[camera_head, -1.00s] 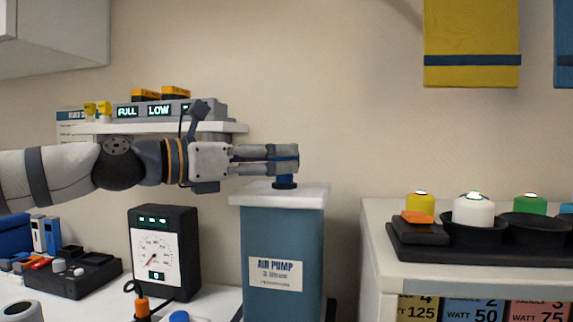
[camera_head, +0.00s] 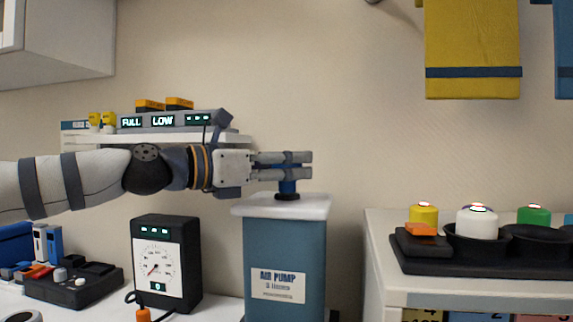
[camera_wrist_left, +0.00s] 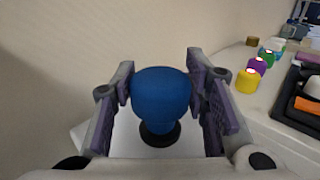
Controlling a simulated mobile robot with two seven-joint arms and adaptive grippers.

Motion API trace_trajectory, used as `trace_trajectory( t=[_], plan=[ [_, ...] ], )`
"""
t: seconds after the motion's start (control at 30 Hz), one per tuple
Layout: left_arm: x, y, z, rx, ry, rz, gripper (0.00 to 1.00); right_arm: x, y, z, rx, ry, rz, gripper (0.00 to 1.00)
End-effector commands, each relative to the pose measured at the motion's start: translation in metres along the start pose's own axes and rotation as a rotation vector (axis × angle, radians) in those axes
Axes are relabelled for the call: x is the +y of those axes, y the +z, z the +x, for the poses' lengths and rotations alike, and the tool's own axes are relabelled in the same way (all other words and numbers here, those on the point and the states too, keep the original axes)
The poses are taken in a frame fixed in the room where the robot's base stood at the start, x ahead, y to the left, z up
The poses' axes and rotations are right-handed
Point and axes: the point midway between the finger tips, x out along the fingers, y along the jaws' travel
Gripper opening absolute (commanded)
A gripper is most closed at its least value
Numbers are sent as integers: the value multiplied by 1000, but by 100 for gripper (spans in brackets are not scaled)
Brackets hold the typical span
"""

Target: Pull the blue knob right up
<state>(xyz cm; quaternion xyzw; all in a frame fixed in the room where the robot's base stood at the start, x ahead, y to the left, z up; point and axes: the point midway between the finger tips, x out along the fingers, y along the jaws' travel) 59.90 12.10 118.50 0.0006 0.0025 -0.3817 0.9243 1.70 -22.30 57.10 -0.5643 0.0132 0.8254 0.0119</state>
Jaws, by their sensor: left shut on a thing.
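The blue knob (camera_head: 288,187) stands upright on top of the air pump (camera_head: 284,258), a blue box with a white lid and an "AIR PUMP" label. My left gripper (camera_head: 290,164) comes in level from the left and is shut on the knob just above the lid. In the left wrist view the knob (camera_wrist_left: 160,95) sits between the two fingers, above a black collar (camera_wrist_left: 160,135). In the head view the fingers hide the upper part of the knob. My right gripper is not in view.
A black gauge (camera_head: 157,262) stands left of the pump. A shelf with a display bar (camera_head: 170,121) is behind my left arm. At the right, a white cabinet (camera_head: 385,250) bears a black tray (camera_head: 470,268) with colored buttons. Space above the pump is clear.

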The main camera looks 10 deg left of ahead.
Motion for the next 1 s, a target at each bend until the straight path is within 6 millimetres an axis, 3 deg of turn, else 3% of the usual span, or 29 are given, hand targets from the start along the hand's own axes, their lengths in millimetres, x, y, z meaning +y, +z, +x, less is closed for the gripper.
trace_trajectory(
  t=[0.03,0.3,0.5,0.7,1.0],
  plan=[
    [-2,19,-3,-12,2,7,0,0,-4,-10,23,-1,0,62],
    [-8,102,-9,-33,6,23,0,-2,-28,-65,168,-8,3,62],
    [-7,148,-7,-27,5,21,0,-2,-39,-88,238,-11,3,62],
    [-4,178,-4,-16,3,13,0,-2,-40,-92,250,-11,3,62],
    [-2,199,-3,-11,1,5,0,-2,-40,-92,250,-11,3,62]
  ],
)
